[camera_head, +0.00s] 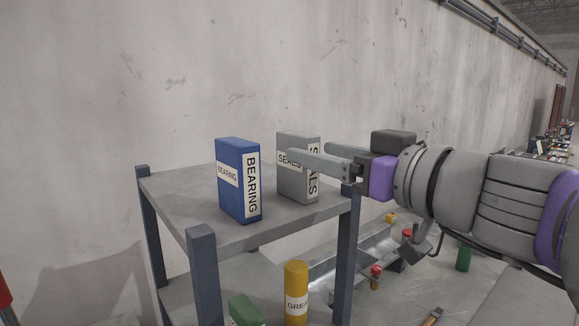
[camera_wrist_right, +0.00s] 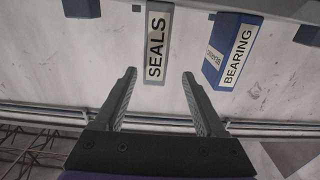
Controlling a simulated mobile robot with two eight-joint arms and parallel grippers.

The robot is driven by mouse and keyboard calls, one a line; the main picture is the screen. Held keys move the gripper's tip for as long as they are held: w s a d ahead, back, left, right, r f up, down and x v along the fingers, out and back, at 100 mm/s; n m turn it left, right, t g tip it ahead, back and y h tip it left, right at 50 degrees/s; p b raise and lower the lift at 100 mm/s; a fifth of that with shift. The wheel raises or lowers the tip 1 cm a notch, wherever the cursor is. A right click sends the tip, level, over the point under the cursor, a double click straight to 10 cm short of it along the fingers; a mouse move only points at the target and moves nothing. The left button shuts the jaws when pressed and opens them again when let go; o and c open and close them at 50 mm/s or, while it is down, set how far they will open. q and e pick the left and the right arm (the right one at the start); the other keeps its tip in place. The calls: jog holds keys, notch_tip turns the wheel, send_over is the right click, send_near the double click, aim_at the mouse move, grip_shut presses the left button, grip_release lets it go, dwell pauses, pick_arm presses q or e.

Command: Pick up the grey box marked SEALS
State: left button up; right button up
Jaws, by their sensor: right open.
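The grey box marked SEALS (camera_head: 290,187) stands upright on the top shelf of a small metal rack. It also shows in the right wrist view (camera_wrist_right: 157,70), centred between the two fingers. My right gripper (camera_head: 305,152) reaches in from the right and is open. In the head view its near finger crosses in front of the box's labels, and the other finger shows at the box's right edge, its tip not clearly visible. In the wrist view (camera_wrist_right: 159,74) there is a gap on both sides of the box. My left gripper is not in view.
A blue box marked BEARING (camera_head: 238,185) stands left of the grey box with a narrow gap. The rack (camera_head: 170,190) has blue-grey corner posts. A yellow can (camera_head: 296,280) and a green item (camera_head: 245,311) are lower down. A concrete wall (camera_head: 150,80) is behind.

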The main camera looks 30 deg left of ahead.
aim_at(285, 146)
jog(key=x, duration=0.9)
jog(key=shift+w+a+f+p, duration=0.1)
jog(key=shift+w+f+p, duration=0.25)
jog(key=shift+w, duration=0.1)
jog(key=shift+s, duration=0.1)
jog(key=shift+c, duration=1.3)
grip_shut()
